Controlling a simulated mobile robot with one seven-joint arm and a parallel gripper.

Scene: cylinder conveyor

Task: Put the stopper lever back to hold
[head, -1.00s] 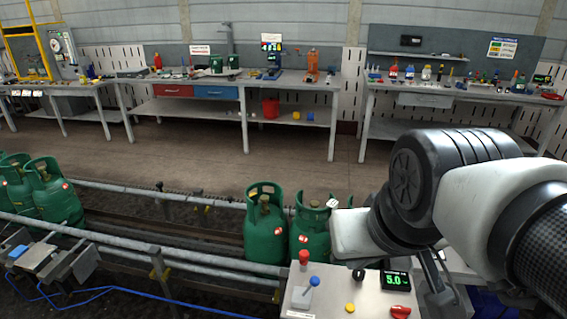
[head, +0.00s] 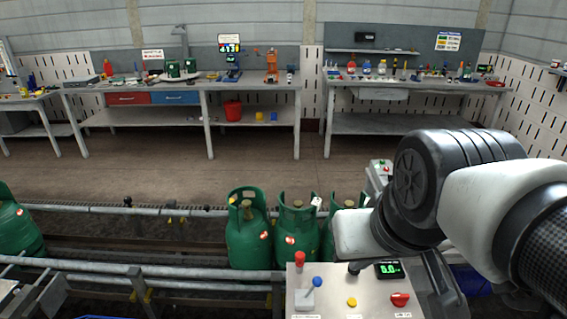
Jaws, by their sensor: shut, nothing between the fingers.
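A grey control panel (head: 328,301) stands at the bottom centre in the head view. It carries an upright red-topped part (head: 300,260), a blue-knobbed lever (head: 316,283) leaning up and right from a grey plate, and a black knob (head: 354,268). The panel's labels are too small to read, so I cannot tell for certain which is the stopper lever. Green gas cylinders stand behind the panel: one at left (head: 246,240), one in the middle (head: 293,240), and one partly hidden by my arm (head: 328,236). My arm fills the right side; my gripper's fingertips cannot be made out.
The panel also has a yellow button (head: 352,302), a red switch (head: 400,299) and a green display (head: 389,270) reading about 0.0. Conveyor rails (head: 185,277) run across in front. Another green cylinder (head: 18,228) is at far left. Workbenches line the back wall beyond clear floor (head: 170,175).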

